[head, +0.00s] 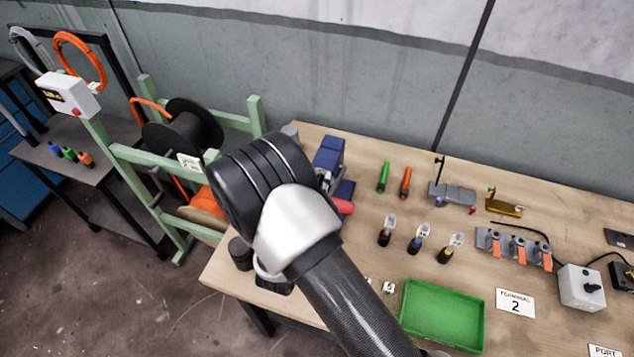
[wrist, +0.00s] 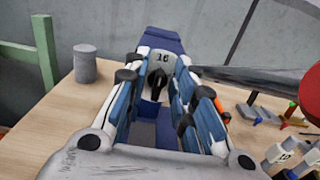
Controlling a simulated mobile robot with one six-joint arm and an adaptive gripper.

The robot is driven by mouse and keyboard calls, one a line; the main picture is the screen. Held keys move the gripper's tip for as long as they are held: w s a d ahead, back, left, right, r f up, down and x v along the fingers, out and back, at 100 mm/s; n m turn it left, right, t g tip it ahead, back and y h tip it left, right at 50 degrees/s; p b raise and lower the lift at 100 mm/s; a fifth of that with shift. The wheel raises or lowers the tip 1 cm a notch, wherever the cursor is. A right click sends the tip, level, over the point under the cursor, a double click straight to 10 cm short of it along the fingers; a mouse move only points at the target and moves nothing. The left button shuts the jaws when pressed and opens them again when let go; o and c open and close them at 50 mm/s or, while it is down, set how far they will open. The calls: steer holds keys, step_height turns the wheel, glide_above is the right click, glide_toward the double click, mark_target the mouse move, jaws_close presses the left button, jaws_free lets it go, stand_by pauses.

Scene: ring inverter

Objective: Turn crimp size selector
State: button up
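The blue crimping machine (head: 328,158) stands on the workbench, partly hidden behind my arm in the head view. In the wrist view its blue body (wrist: 160,40) is straight ahead, with a grey face marked "16". The black crimp size selector (wrist: 157,84) sits on this face, below the number, its pointer roughly upright. My gripper (wrist: 160,68) is open, with one finger on each side of the selector. Gaps seem to remain between the fingers and the selector; contact cannot be made out.
A grey cylinder (wrist: 85,65) stands left of the machine. A green cable-reel rack (head: 150,158) stands left.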

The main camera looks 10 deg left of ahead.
steer(key=shift+s, duration=0.1)
steer(key=s+a, duration=0.1)
steer(key=s, duration=1)
steer(key=shift+s+a, duration=0.3)
steer(key=shift+s, duration=0.05)
